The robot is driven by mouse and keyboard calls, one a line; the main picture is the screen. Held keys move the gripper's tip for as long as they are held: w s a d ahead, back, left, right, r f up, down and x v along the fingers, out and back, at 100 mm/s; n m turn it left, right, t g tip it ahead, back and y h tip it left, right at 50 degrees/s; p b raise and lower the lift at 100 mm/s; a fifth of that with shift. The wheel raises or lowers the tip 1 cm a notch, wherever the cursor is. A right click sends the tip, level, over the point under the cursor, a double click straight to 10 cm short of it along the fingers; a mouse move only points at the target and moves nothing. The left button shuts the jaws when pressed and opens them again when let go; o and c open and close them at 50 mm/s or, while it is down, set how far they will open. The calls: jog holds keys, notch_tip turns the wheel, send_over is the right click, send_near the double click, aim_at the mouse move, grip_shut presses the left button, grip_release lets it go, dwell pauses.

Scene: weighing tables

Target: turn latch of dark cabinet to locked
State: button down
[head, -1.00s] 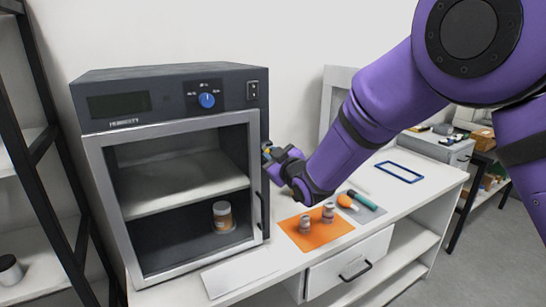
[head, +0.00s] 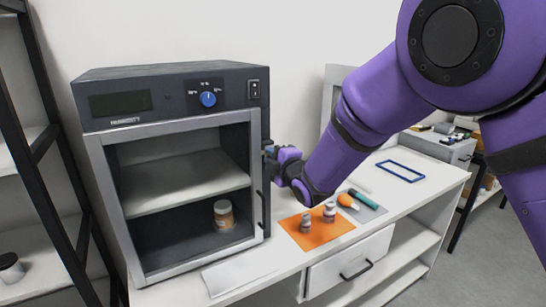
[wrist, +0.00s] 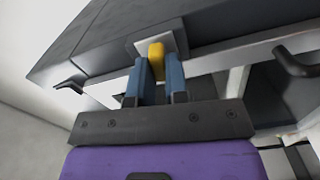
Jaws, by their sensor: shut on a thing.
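The dark cabinet (head: 170,78) stands at the left of the white table. Its light-framed door (head: 185,128) looks shut, with a dark handle at its right edge. The latch (wrist: 156,50) shows in the wrist view as a yellow knob on a pale square plate on the cabinet's side. My gripper (wrist: 158,68) is shut on this latch, with one blue finger on each side of it. In the head view my gripper (head: 268,153) is at the cabinet's right side, where it hides the latch.
A jar (head: 223,214) stands inside the cabinet. An orange mat (head: 318,238) with two small containers lies to the right of it. A blue frame (head: 400,171) lies farther back on the table. A black shelf rack (head: 50,190) stands at the left.

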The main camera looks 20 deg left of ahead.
jog(key=shift+f+n, duration=0.1)
jog(key=shift+n, duration=0.8)
jog(key=c, duration=1.1)
grip_release()
jog(key=v, duration=1)
jog(key=shift+s+d, duration=0.25)
jog(key=shift+d, duration=0.05)
